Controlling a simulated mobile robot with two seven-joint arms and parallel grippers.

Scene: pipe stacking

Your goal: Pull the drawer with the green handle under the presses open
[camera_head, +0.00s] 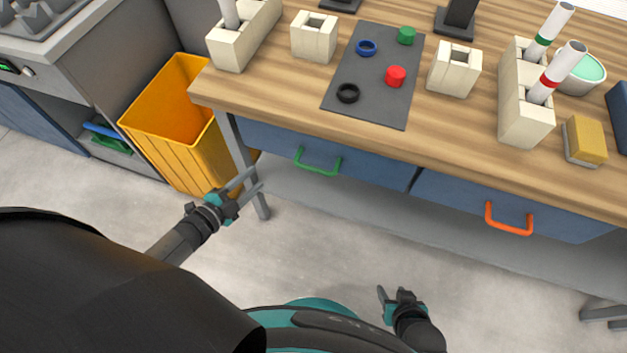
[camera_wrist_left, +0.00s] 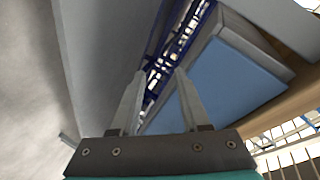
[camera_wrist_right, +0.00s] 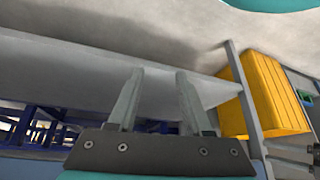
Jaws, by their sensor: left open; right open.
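The green handle (camera_head: 317,162) is on the front of a blue drawer (camera_head: 372,164) under the wooden table, and the drawer looks shut. My left gripper (camera_head: 250,182) is open and empty, left of the green handle and apart from it, near the table's left leg. Its spread fingers also show in the left wrist view (camera_wrist_left: 157,95). My right gripper (camera_head: 388,292) is open and empty, low in front of the table and well below the handles. Its spread fingers show in the right wrist view (camera_wrist_right: 160,95). The green handle cannot be made out in the wrist views.
A second blue drawer (camera_head: 450,197) with an orange handle (camera_head: 509,218) is to the right. A yellow bin (camera_head: 172,125) stands by the table's left leg (camera_head: 240,160). A grey shelf (camera_head: 350,205) runs below the drawers. The floor in front is clear.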

